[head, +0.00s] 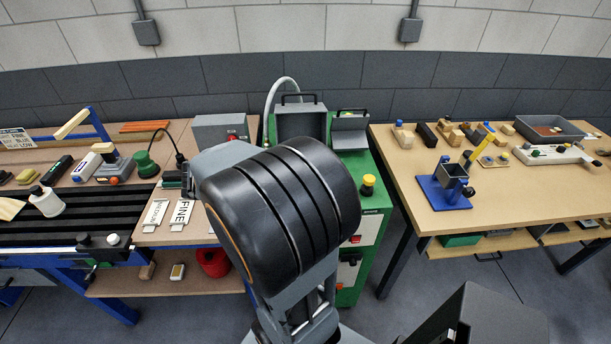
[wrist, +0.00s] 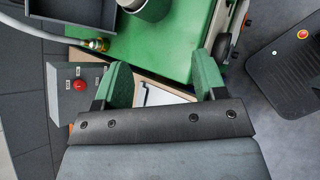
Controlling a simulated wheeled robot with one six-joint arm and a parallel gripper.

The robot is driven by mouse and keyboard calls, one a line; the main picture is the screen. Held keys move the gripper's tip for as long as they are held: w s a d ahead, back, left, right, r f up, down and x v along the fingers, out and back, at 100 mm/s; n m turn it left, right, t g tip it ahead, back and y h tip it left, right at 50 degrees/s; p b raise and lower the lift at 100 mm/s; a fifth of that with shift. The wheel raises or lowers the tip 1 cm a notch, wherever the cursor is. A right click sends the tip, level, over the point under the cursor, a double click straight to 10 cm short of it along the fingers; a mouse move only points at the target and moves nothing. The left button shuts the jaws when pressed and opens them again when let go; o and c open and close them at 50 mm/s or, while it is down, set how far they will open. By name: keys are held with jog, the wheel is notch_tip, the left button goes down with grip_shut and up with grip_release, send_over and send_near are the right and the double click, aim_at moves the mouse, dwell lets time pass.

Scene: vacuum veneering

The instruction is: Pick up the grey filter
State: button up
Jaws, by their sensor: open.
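In the wrist view my gripper (wrist: 163,80) is open, with its two green-padded fingers apart and nothing held between them. Beyond the fingertips lies the green cabinet top (wrist: 185,45). A grey round part (wrist: 152,8) is cut off by the top edge of that view, beyond the fingers. In the head view two grey boxes with black handles, a larger one (head: 300,122) and a smaller one (head: 350,132), stand on the green cabinet (head: 375,185). I cannot tell for sure which grey part is the filter.
A grey control box with a red button (wrist: 80,84) is left of the fingers. A brass fitting (wrist: 96,44) lies near the cabinet edge. A pale hose (head: 275,95) arches behind the boxes. Crowded benches stand left (head: 110,215) and right (head: 420,205), with a floor gap beside the cabinet.

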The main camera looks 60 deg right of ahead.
jog(key=d+f+n+h, duration=0.1)
jog(key=d+n, duration=0.1)
jog(key=d, duration=0.3)
jog(key=d+f+n+h, duration=0.1)
jog(key=d+n, duration=0.1)
jog(key=d, duration=0.3)
jog(key=d+f+n+g+h, duration=0.1)
jog(key=d+n+h, duration=0.1)
jog(key=d, duration=0.4)
jog(key=shift+d+f+n+p, duration=0.1)
jog(key=shift+f+n+p, duration=0.2)
jog(key=shift+f, duration=0.1)
jog(key=shift+p+x, duration=1)
jog(key=shift+x, duration=2.05)
jog(key=shift+w+f, duration=0.1)
grip_shut()
